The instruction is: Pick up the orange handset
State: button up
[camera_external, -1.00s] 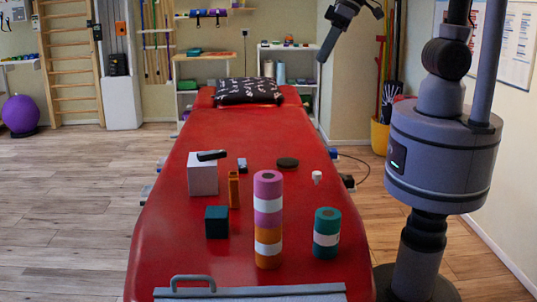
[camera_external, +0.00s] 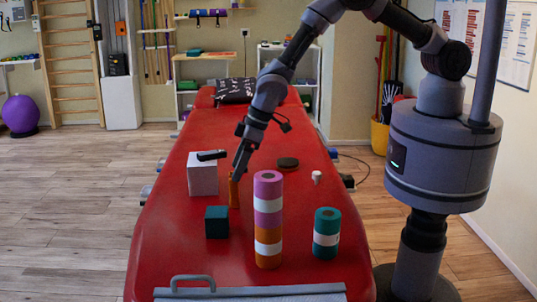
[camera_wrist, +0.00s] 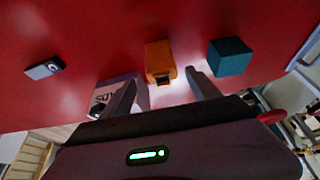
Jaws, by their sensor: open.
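The orange handset (camera_external: 234,192) stands upright on the red treatment table, just right of a white box. It also shows in the wrist view (camera_wrist: 158,59), near the middle and ahead of the fingers. My gripper (camera_external: 237,177) is pointing down at its top end and partly covers it in the external view. In the wrist view my gripper (camera_wrist: 161,80) is open, one finger on each side of the handset's line. I cannot tell whether either finger touches it.
Close by are the white box (camera_external: 203,179) with a black device (camera_external: 211,155) on top, a teal cube (camera_external: 217,222), and a small dark device (camera_wrist: 44,67). Tall stacked rolls (camera_external: 268,220) and a teal roll (camera_external: 326,234) stand nearer the front right. A dark disc (camera_external: 288,163) lies behind.

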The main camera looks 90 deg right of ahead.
aim_at(234, 189)
jog(key=b+x, duration=0.1)
jog(key=x, duration=0.4)
jog(key=shift+s+a+f+b, duration=0.2)
jog(key=shift+b, duration=0.2)
jog(key=shift+r, duration=0.1)
